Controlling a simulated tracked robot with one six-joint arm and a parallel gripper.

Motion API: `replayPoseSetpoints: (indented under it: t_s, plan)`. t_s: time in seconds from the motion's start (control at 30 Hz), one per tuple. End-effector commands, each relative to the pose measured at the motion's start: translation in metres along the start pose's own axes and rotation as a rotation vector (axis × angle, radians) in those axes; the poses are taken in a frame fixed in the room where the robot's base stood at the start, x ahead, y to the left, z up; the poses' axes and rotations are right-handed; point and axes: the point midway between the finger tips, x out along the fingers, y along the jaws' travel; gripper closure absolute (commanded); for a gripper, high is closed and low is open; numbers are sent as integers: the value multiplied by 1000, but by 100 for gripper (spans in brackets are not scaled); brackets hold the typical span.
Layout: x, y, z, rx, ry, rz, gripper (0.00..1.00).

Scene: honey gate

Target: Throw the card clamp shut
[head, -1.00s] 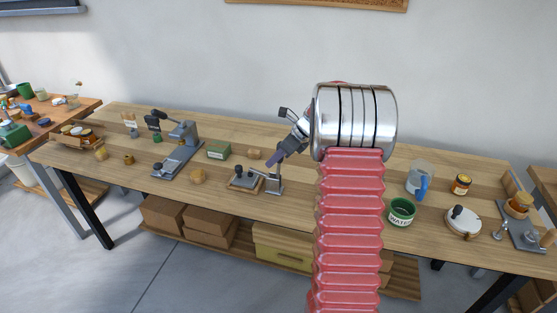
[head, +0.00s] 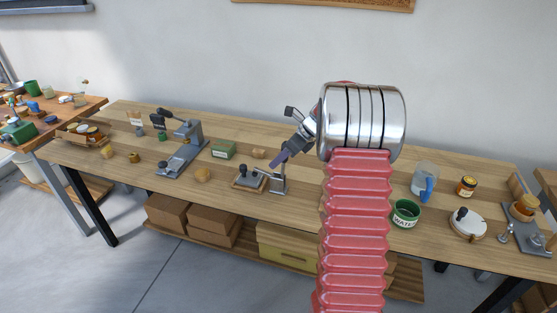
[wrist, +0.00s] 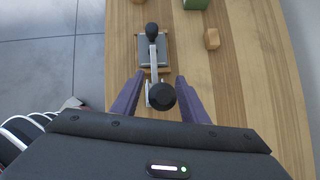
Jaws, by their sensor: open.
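The card clamp (head: 249,182) sits near the front edge of the wooden bench, a small base with a grey metal arm and a dark knob. In the wrist view its grey plate (wrist: 148,54) and arm lie ahead of my gripper. A larger black knob (wrist: 161,96) of the clamp shows close to the camera, between my two purple fingers. My gripper (wrist: 157,92) is open around this knob; I cannot tell whether either finger touches it. In the head view my gripper (head: 277,159) reaches down over the clamp's right end and hides part of it.
A green box (head: 223,149) and a small wooden block (head: 259,153) stand behind the clamp. A grey lever press (head: 181,157) and a round wooden piece (head: 203,174) are to its left. A green water cup (head: 405,214) and a clear jug (head: 424,180) stand right.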

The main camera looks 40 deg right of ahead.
Motion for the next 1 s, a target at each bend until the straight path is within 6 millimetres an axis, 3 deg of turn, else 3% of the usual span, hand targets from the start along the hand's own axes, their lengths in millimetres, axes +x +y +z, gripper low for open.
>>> replayPoseSetpoints:
  t_s: [0.23, 0.7, 1.0]
  plan:
    - [-30, 0, 0, -2, 0, -2, 60]
    - [-111, 0, 0, -1, 0, -1, 60]
    - [-133, 1, -1, 0, 1, 1, 60]
